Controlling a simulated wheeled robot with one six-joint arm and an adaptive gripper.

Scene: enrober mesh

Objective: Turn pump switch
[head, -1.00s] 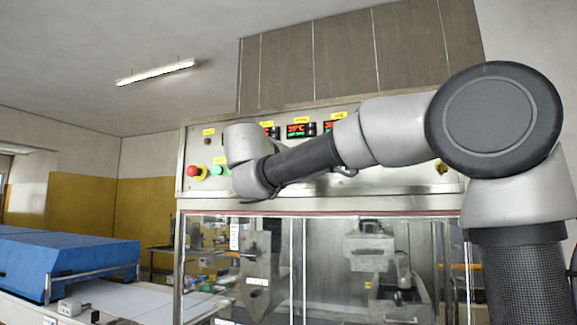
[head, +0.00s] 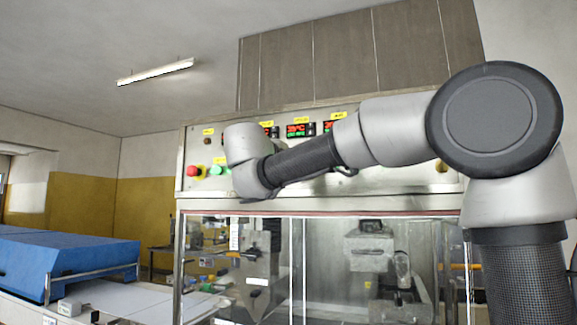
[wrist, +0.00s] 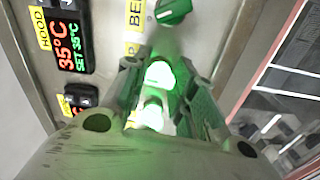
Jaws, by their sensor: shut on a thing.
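In the wrist view my gripper (wrist: 163,78) is closed around a glowing green-white switch (wrist: 158,74) on the steel control panel (wrist: 112,30). The fingers stand on both sides of it, and the glare hides its shape and angle. A second bright glow shows between the fingers, nearer the palm. I cannot read a pump label. A green knob (wrist: 173,12) sits beyond the fingertips by a yellow label beginning "BE". In the head view my arm's wrist covers part of the panel (head: 400,180), and my gripper is hidden behind it.
Temperature displays (head: 297,130) are above my arm. Glass doors (head: 335,270) are below the panel. A blue-covered conveyor (head: 70,262) stands at the left.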

